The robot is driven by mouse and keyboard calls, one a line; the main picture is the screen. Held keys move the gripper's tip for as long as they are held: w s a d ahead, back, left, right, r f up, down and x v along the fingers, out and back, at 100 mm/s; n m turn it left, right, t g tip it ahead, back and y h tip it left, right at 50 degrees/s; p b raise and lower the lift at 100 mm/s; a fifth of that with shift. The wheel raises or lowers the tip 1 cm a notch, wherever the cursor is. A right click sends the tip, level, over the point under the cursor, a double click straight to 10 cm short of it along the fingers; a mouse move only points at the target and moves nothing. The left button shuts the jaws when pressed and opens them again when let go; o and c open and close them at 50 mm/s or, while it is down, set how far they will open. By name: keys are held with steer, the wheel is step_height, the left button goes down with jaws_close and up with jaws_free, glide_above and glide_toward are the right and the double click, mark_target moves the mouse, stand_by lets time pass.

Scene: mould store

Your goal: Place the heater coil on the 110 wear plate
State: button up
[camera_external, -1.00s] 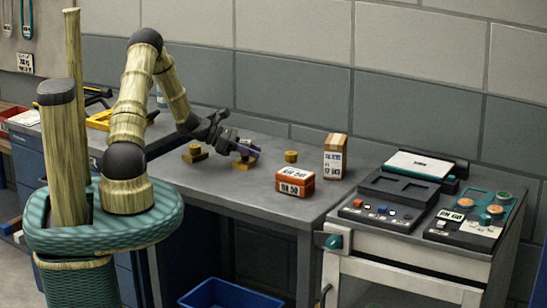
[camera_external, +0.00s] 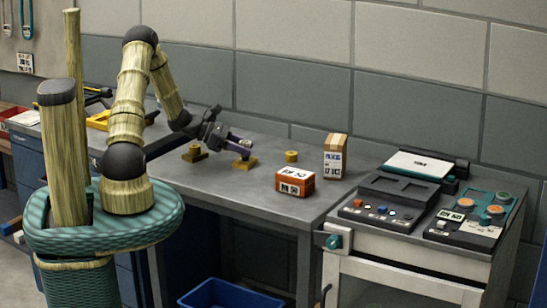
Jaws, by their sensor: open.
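My gripper (camera_external: 241,147) is open over the grey workbench (camera_external: 262,187), its dark fingers pointing right and down. It is just above a brass-coloured piece (camera_external: 243,163) with a flat base; whether they touch, I cannot tell. A similar brass piece (camera_external: 194,154) with a raised knob stands to the left. A small brass-coloured cylinder (camera_external: 291,156) stands alone to the right of my gripper. I cannot tell which of these is the heater coil or the 110 wear plate, because no readable 110 mark shows.
An orange-red labelled box (camera_external: 294,182) and a cardboard box (camera_external: 335,157) stand at the bench's right. A cabinet with a control panel (camera_external: 382,212) and a dial panel (camera_external: 476,216) adjoins it. A blue bin (camera_external: 230,296) is below. The bench front is clear.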

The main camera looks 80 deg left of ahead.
steer(key=v, duration=0.9)
steer(key=shift+s+r, duration=0.1)
steer(key=shift+s, duration=0.05)
steer(key=w+d+r+m+g+h+p, duration=0.1)
steer(key=w+d+m+g+p, duration=0.1)
steer(key=d+m+g, duration=0.6)
steer(key=w+d+r+m+g+h+p, duration=0.1)
steer(key=w+d+m, duration=0.25)
steer(key=d, duration=0.85)
steer(key=s+d+r+m+y+p, duration=0.2)
steer(key=d+r+m+y, duration=0.1)
steer(key=d+m, duration=0.6)
steer(key=s+d+r+m+g+y+p, duration=0.1)
steer(key=s+d+r+m+y+p, duration=0.1)
steer(key=d+r+m, duration=0.3)
steer(key=d+m+y, duration=0.1)
steer(key=d+m, duration=0.3)
steer(key=m, duration=0.3)
steer(key=shift+s+r, duration=0.15)
steer(key=shift+r, duration=0.05)
